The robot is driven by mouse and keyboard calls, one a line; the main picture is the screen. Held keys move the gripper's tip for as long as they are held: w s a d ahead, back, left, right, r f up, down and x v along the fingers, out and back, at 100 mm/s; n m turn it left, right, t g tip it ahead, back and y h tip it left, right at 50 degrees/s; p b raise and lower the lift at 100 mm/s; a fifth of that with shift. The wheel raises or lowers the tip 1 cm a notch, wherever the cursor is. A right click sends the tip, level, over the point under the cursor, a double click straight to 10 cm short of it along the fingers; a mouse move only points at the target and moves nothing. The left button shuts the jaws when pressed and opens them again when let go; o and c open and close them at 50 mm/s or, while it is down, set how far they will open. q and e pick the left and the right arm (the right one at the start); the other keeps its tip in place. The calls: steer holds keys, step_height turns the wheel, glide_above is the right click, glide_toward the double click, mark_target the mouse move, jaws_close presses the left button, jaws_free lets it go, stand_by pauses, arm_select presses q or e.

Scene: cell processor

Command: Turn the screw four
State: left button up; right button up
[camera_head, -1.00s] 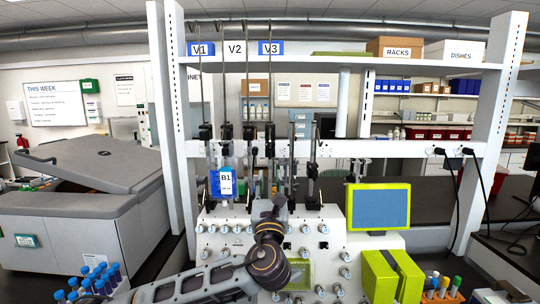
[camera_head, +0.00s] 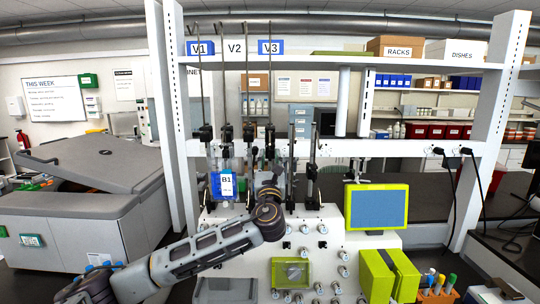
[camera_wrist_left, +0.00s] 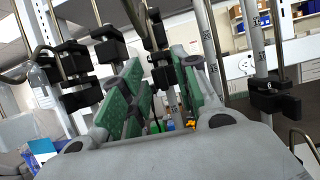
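Several black screw clamps sit on upright metal rods on the white frame above the cell processor. One black clamp (camera_head: 270,137) is on the rod right of centre, just above my left gripper. I see nothing held. My right gripper is not in view.
A blue-labelled B1 bag (camera_head: 222,185) hangs left of my gripper. A lime-framed screen (camera_head: 377,208) stands to the right. The white panel (camera_head: 330,240) carries several knobs. More black clamps (camera_wrist_left: 275,100) and rods stand close on both sides of the fingers.

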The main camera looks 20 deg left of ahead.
arm_select(q)
steer(key=shift+x, duration=0.85)
jaws_close()
